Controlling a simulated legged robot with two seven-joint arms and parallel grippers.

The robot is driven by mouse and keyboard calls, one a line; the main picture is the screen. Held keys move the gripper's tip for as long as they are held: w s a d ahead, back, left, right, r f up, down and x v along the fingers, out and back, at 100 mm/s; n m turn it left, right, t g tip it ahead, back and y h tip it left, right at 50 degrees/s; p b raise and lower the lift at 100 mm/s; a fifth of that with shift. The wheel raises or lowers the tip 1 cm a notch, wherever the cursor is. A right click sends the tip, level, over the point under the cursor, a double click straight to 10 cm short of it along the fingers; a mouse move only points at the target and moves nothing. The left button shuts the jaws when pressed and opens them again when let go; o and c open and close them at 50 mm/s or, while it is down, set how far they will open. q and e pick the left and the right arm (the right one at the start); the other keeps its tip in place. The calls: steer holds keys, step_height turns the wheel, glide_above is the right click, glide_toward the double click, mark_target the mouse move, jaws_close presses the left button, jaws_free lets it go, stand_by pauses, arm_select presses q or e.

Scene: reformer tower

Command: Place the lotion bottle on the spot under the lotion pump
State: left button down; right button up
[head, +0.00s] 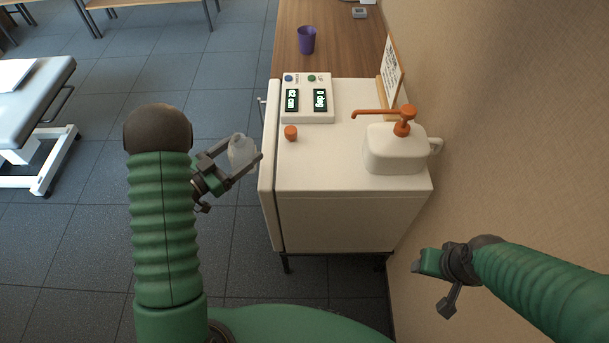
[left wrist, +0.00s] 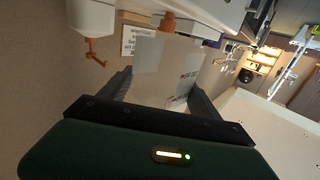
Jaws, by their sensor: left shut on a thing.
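The lotion bottle (head: 242,152) is clear and translucent. My left gripper (head: 247,163) is shut on it, holding it just left of the white cabinet, over the floor. In the left wrist view the bottle (left wrist: 160,75) sits between both fingers, with a label partly visible. The lotion pump (head: 395,150) is a white container with an orange pump head, at the cabinet's right side. Its nozzle (head: 365,112) points left over bare top; no marked spot is visible there. My right gripper (head: 432,265) is at lower right, away from the cabinet; its jaws are unclear.
An orange cap (head: 291,132) stands on the white cabinet top (head: 310,175), near its left edge. Behind it is a control box (head: 307,98) with two displays. A sign (head: 391,70) stands by the wall. A purple cup (head: 307,40) is on the wooden counter farther back.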

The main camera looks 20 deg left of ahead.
arm_select(q)
steer(key=shift+a+r, duration=0.25)
steer(key=shift+a, duration=0.1)
steer(key=shift+s+a+r, duration=0.1)
steer(key=shift+s+a, duration=0.05)
steer(key=shift+a, duration=0.55)
steer(key=w+d, duration=0.2)
steer(key=d, duration=0.3)
steer(key=w+d+f, duration=0.1)
steer(key=w+d, duration=0.1)
steer(key=d, duration=0.3)
steer(key=w+d, duration=0.2)
steer(key=d, duration=0.3)
steer(key=shift+d+f, duration=0.1)
steer(key=shift+f, duration=0.25)
step_height(320, 180, down, 3)
steer(key=shift+f, duration=0.1)
steer(key=shift+c, duration=0.8)
jaws_free()
